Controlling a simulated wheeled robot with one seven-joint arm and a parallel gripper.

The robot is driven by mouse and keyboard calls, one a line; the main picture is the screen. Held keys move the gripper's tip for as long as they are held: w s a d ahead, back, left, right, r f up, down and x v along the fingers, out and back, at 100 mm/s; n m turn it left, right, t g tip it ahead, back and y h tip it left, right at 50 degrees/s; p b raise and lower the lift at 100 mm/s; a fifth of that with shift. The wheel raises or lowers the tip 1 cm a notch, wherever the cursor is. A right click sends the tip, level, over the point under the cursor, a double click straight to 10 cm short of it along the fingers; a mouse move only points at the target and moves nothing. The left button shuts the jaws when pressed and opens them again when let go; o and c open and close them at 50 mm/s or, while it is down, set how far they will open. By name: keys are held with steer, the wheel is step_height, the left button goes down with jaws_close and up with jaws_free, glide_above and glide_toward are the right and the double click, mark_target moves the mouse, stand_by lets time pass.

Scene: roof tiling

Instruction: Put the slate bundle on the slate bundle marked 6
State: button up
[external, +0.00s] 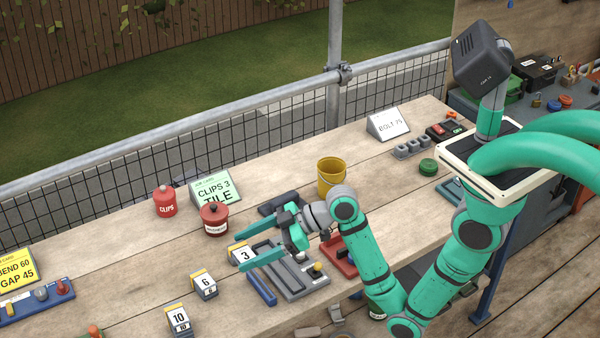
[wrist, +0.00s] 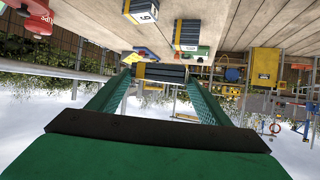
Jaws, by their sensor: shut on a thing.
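My gripper (external: 240,253) is shut on the slate bundle (external: 242,256), a dark block with a yellow band and a white label marked 3. In the wrist view the dark bundle (wrist: 160,73) sits between the two green fingertips (wrist: 162,82). The slate bundle marked 6 (external: 204,286) stands on the bench, to the lower left of my gripper. It also shows in the wrist view (wrist: 141,11), at the top. The height of the held bundle above the bench is hard to tell.
A bundle marked 10 (external: 178,320) stands just nearer than the 6, and also shows in the wrist view (wrist: 187,36). A yellow bucket (external: 330,177) stands behind.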

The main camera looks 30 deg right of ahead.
steer(key=shift+s+d, duration=0.1)
steer(key=shift+d, duration=0.2)
steer(key=w+a+f, duration=0.3)
steer(key=w+a, duration=0.2)
steer(key=w, duration=0.1)
glide_above(209, 277)
steer(key=f, duration=0.6)
steer(key=shift+s+d, duration=0.1)
steer(key=shift+s, duration=0.15)
steer(key=shift+w+f, duration=0.1)
steer(key=shift+f, duration=0.1)
steer(key=shift+w+f, duration=0.1)
steer(key=shift+f, duration=1.5)
steer(key=shift+f, duration=0.2)
steer(key=o, duration=1.1)
steer(key=shift+r, duration=0.1)
